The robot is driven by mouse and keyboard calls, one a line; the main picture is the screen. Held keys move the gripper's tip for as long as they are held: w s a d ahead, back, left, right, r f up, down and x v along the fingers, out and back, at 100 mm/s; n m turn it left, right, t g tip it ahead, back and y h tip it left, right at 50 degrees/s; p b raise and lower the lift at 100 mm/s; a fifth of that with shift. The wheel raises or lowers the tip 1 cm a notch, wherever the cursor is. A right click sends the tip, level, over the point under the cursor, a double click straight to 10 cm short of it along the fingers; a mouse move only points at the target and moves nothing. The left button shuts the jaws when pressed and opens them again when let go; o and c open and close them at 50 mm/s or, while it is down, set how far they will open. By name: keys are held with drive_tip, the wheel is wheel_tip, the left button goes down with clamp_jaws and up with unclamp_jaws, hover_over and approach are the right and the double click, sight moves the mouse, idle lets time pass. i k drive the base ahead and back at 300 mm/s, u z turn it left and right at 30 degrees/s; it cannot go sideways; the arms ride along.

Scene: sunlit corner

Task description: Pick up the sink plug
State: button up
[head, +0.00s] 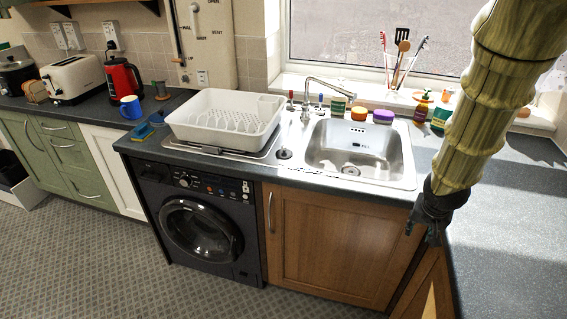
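A small dark round piece that looks like the sink plug (284,153) sits on the steel drainer strip, between the white dish rack and the sink bowl. The steel sink (398,178) has a dark round drain (350,169) at the bottom of its bowl. My gripper (421,234) hangs at the end of my arm on the right, pointing down, in front of the counter edge. It is to the right of the plug and well apart from it. It is small and dark here, so I cannot tell how far its fingers are open.
A chrome tap (325,88) arches over the sink's back edge. The white dish rack (187,127) stands close left of the plug. Jars and a utensil holder (397,76) line the back and sill. The right counter (510,225) is mostly clear.

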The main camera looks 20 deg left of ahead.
sight(284, 154)
drive_tip(key=u, duration=2.15)
drive_tip(key=i, duration=0.95)
drive_tip(key=z, duration=1.6)
